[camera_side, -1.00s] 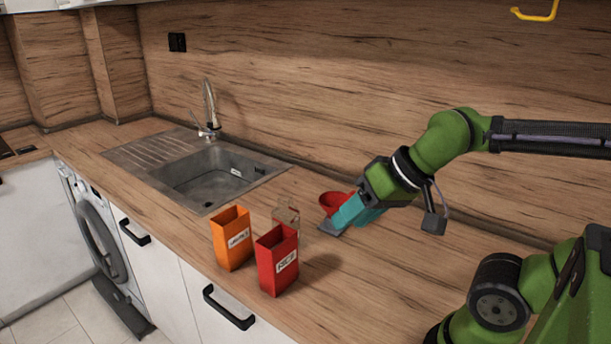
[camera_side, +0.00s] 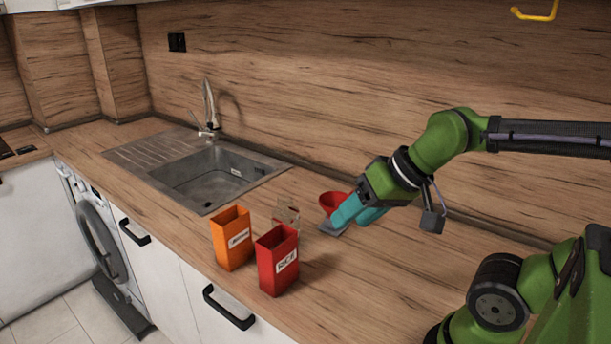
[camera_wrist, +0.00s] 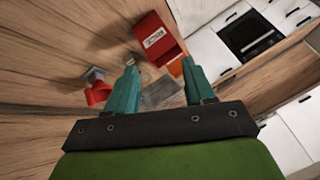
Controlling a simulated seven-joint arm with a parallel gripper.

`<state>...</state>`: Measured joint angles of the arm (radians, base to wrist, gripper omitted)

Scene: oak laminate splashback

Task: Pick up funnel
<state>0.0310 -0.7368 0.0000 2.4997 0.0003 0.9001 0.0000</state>
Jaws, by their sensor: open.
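The red funnel (camera_side: 332,201) stands on the counter behind my gripper's fingers in the side view, its lower part hidden. In the wrist view the red funnel (camera_wrist: 97,94) lies left of the left finger, outside the gap. My gripper (camera_side: 356,212) is low over the counter, tilted down, with teal fingers spread. In the wrist view my gripper (camera_wrist: 158,64) is open, and no funnel is between the fingers. A small grey piece (camera_wrist: 94,75) sits beside the funnel; I cannot tell whether they touch.
An orange box (camera_side: 231,238) and a red labelled box (camera_side: 277,260) stand near the front edge. A clear container (camera_side: 287,214) is behind them. The sink (camera_side: 262,177) is farther left. The wood splashback (camera_side: 400,60) rises behind. Counter right of the red box is clear.

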